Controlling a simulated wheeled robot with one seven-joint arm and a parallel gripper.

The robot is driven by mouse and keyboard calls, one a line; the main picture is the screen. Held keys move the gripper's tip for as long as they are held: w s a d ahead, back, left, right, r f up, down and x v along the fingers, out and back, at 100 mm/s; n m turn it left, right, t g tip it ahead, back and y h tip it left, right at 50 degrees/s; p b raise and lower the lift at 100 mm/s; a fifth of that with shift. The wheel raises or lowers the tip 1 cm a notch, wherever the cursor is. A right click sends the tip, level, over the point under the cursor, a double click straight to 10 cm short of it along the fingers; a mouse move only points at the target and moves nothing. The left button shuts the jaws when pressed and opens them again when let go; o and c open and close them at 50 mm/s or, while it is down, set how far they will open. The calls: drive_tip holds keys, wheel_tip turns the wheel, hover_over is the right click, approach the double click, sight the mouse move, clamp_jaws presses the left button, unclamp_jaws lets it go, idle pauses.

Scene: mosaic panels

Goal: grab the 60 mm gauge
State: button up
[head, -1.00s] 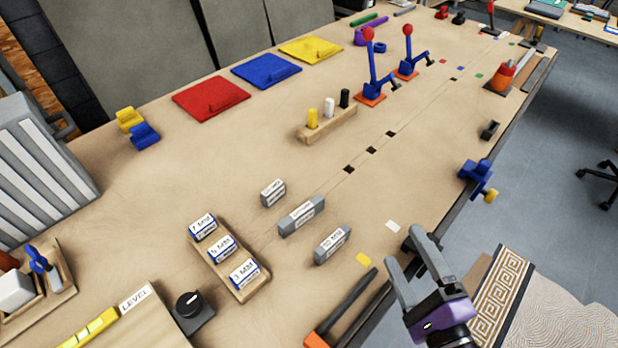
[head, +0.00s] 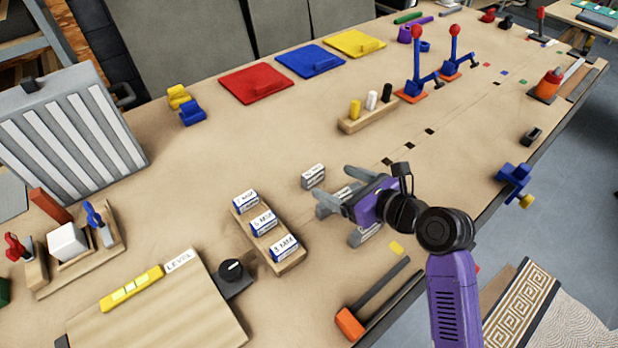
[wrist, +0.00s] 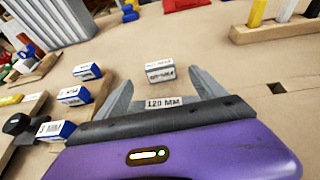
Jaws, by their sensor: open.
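A small grey gauge block (head: 314,176) with a white label stands on the bench, just beyond my gripper (head: 331,192). Its label is too blurred to read surely; it is the shortest of three grey blocks. In the wrist view this small block (wrist: 160,74) sits ahead, around the line between the fingertips (wrist: 160,80). My gripper is open and empty, pointing left over the bench. A longer grey block labelled 120 MM (wrist: 164,103) shows between the finger bases. A third grey block (head: 366,233) is partly hidden below my gripper; its label is covered.
A wooden rack (head: 292,262) with three blue-and-white labelled blocks stands left of the grey blocks. A wooden peg stand (head: 352,125) is behind. The bench beyond the small block is clear.

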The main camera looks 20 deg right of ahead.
sight(313, 170)
drive_tip(key=shift+r+p+x, duration=0.1)
drive_tip(key=shift+p+x, duration=0.2)
drive_tip(key=shift+x, duration=1.45)
drive_tip(key=shift+r+p+x, duration=0.15)
drive_tip(key=shift+p+x, duration=0.1)
drive_tip(key=shift+x, duration=1.5)
drive_tip(key=shift+w+a, duration=0.1)
drive_tip(key=c, duration=1.6)
drive_tip(key=shift+r, duration=0.1)
